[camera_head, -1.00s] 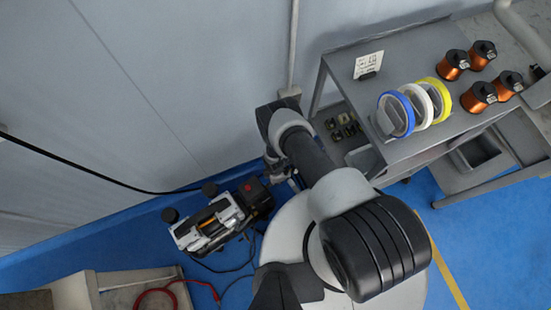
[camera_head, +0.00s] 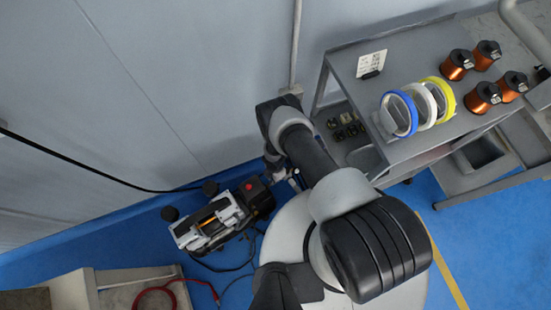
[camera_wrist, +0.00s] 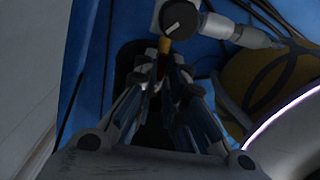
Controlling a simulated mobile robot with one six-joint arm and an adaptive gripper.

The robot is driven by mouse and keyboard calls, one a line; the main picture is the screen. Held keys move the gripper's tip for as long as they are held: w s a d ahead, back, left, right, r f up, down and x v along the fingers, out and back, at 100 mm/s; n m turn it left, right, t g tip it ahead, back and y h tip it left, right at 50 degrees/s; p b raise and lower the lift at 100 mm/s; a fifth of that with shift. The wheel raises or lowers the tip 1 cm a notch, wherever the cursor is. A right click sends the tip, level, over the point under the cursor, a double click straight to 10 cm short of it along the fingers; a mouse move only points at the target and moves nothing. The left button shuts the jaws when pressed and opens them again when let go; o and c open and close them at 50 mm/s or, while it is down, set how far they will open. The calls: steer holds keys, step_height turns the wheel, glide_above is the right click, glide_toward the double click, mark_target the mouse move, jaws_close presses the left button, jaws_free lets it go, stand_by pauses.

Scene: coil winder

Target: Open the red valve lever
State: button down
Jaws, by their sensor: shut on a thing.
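In the wrist view, my gripper (camera_wrist: 166,72) has its fingertips close together at a small orange-yellow piece (camera_wrist: 165,45). It is shut on this piece, which sits just below a pale fitting (camera_wrist: 218,28) with a dark round cap. The view is dim, and no clearly red lever shows, so I cannot tell whether the piece is the valve lever. In the head view, my arm reaches down near the wall and hides most of the gripper and what it holds.
A grey trolley (camera_head: 440,148) with blue, white and yellow rings (camera_head: 400,114) and several copper coils (camera_head: 458,64) stands at the right. A machine with a red button (camera_head: 222,218) sits left of my arm.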

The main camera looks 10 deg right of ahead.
steer(key=c, duration=1.7)
jaws_free()
steer(key=shift+o, duration=0.2)
